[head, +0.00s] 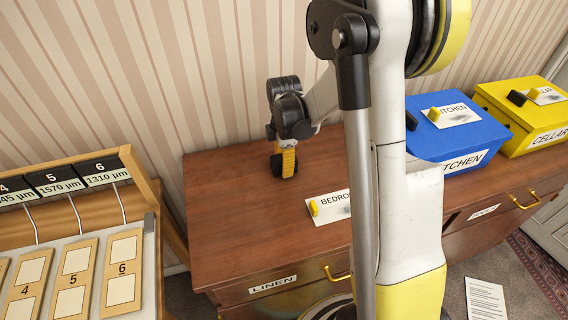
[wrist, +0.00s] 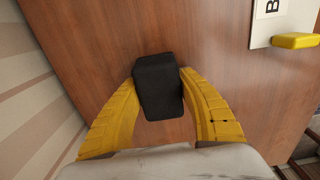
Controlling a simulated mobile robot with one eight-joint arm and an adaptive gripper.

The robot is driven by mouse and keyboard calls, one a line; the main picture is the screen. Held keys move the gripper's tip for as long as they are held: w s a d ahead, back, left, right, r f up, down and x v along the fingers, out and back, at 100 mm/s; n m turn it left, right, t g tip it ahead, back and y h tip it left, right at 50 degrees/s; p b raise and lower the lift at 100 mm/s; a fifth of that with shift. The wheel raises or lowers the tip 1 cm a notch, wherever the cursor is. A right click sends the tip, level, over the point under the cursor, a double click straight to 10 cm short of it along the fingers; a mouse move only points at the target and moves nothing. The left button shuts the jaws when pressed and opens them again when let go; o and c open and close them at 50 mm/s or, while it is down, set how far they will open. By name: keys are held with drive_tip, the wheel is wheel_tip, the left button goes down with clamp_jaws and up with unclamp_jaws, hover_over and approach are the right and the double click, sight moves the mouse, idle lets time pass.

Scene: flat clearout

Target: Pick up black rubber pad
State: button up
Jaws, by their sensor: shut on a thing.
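The black rubber pad (wrist: 158,86) sits between the two yellow fingers of my gripper (wrist: 160,100) in the wrist view. The fingers touch its sides and are shut on it. In the head view my gripper (head: 285,163) points down over the left part of the wooden dresser top (head: 230,220), near the wall. A dark bit of the pad (head: 276,168) shows beside the fingers there. I cannot tell whether the pad touches the dresser top.
A label card starting "BEDRO" (head: 336,207) with a yellow piece (head: 313,208) lies right of my gripper. A blue box (head: 462,135) and a yellow box (head: 520,115) stand further right. A rack with numbered panels (head: 75,235) is at left. Bare dresser top surrounds my gripper.

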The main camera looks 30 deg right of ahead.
drive_tip(key=shift+r, duration=0.1)
wheel_tip(320, 180, up, 5)
drive_tip(key=p, duration=0.2)
drive_tip(key=shift+d+f+p, duration=0.15)
drive_tip(key=shift+f+p, duration=0.05)
drive_tip(key=shift+p, duration=0.1)
drive_tip(key=w+d+r+p, duration=0.3)
drive_tip(key=d+r, duration=0.3)
drive_tip(key=d, duration=0.5)
drive_tip(key=shift+o, duration=0.7)
drive_tip(key=shift+a, duration=0.1)
